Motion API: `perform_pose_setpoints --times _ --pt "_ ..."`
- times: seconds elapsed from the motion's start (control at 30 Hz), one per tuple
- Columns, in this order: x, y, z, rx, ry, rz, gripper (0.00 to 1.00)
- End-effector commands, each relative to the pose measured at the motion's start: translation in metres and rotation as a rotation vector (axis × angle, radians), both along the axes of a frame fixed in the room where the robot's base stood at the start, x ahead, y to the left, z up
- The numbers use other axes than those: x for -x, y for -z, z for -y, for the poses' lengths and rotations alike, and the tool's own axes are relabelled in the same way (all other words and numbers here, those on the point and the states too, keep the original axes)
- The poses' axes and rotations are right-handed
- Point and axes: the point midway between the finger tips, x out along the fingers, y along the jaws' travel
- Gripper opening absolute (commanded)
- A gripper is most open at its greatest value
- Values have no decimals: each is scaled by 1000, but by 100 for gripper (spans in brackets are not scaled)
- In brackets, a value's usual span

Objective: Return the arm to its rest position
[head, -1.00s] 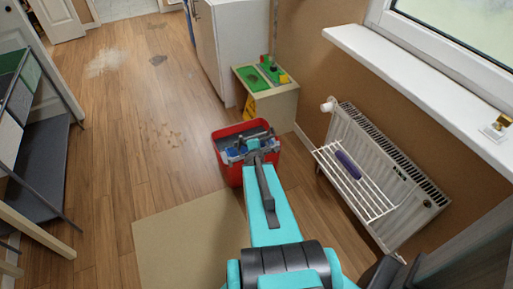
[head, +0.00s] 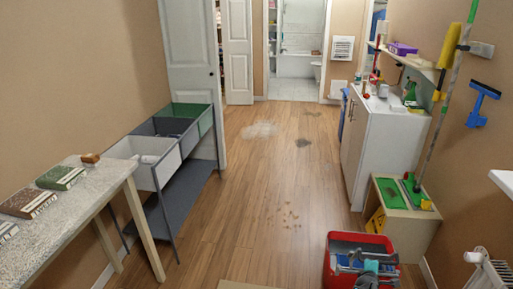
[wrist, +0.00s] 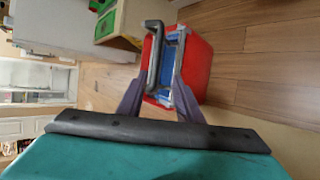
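My gripper (wrist: 158,92) shows in the wrist view with its two dark fingers spread apart and nothing held between them. The red bucket (wrist: 202,58) with its grey handle and blue contents is beyond the fingertips, apparently on the floor. In the head view the red bucket (head: 328,262) is at the bottom right, and a small teal part of my arm overlaps it. The gripper's fingers are hard to make out there.
A table with books (head: 112,182) stands at the left, beside a rack of bins (head: 148,180). A white cabinet (head: 385,150) and a low beige box (head: 400,225) stand at the right. A radiator (head: 490,270) is at the lower right edge.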

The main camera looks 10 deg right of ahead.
Motion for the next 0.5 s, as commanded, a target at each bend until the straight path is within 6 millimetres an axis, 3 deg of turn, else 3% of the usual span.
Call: perform_pose_setpoints --times 0.23,0.5 --pt "-25 6 -34 -7 -65 -9 33" --pt "-61 29 -108 -37 -187 -33 33"
